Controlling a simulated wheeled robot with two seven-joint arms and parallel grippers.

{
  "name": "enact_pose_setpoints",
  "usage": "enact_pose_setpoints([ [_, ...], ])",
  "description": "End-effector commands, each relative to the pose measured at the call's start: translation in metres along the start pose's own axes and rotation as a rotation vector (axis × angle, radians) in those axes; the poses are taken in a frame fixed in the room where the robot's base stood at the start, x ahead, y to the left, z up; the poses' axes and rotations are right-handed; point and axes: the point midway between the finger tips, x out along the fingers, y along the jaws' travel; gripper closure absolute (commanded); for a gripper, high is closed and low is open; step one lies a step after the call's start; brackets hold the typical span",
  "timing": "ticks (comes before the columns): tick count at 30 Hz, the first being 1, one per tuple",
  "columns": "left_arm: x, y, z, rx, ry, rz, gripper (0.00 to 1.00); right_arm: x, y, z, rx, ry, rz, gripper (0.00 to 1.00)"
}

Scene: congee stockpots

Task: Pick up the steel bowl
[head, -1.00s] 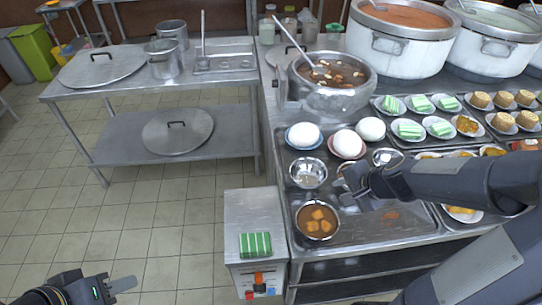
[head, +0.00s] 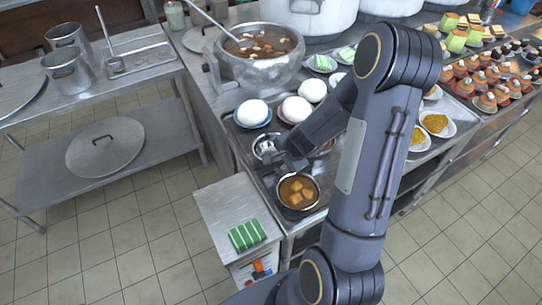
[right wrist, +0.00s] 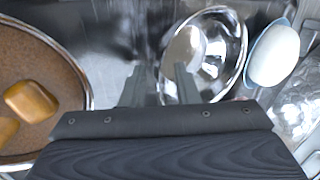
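The steel bowl (head: 266,144) is shiny and looks empty. It sits on the metal tray between a white bun on a blue plate and a bowl of brown stew, and my right gripper hides part of it in the head view. In the right wrist view the steel bowl (right wrist: 222,42) lies just beyond my fingers. My right gripper (right wrist: 162,78) is open, with a gap between its fingers. One finger overlaps the bowl's near edge in the picture and the other is outside it. I cannot tell whether they touch. My left gripper is out of view.
The stew bowl (head: 298,191) stands close beside my right gripper. White buns (head: 253,112) on plates and a large pot with a ladle (head: 262,62) stand behind. A shiny metal thing (right wrist: 300,105) shows at the wrist view's right edge. A green striped block (head: 247,235) lies on the side cabinet.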

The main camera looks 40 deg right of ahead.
Motion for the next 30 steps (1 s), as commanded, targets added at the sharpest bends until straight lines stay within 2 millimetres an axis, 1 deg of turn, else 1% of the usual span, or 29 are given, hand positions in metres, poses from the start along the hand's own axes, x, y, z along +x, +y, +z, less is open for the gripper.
enact_pose_setpoints([
  [1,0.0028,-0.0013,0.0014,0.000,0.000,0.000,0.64,0.0069,0.0009,-0.0002,0.001,0.000,0.000,0.72],
  [3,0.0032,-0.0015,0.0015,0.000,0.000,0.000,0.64,0.0095,0.0000,-0.0003,0.001,0.000,-0.001,0.72],
  [10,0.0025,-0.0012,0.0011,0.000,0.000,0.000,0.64,0.0092,-0.0007,0.0001,0.000,0.000,-0.001,0.72],
  [15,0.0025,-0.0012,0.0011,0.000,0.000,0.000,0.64,0.0091,-0.0006,0.0001,0.000,0.000,-0.001,0.94],
  [16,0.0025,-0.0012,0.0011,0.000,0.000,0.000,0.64,0.0091,-0.0006,0.0001,0.000,0.000,-0.001,0.98],
  [17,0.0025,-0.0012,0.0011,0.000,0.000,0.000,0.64,0.0091,-0.0006,0.0001,-0.001,0.000,-0.001,1.00],
  [30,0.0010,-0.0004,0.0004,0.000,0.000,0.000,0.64,0.0064,-0.0023,0.0003,-0.001,0.000,-0.002,1.00],
])
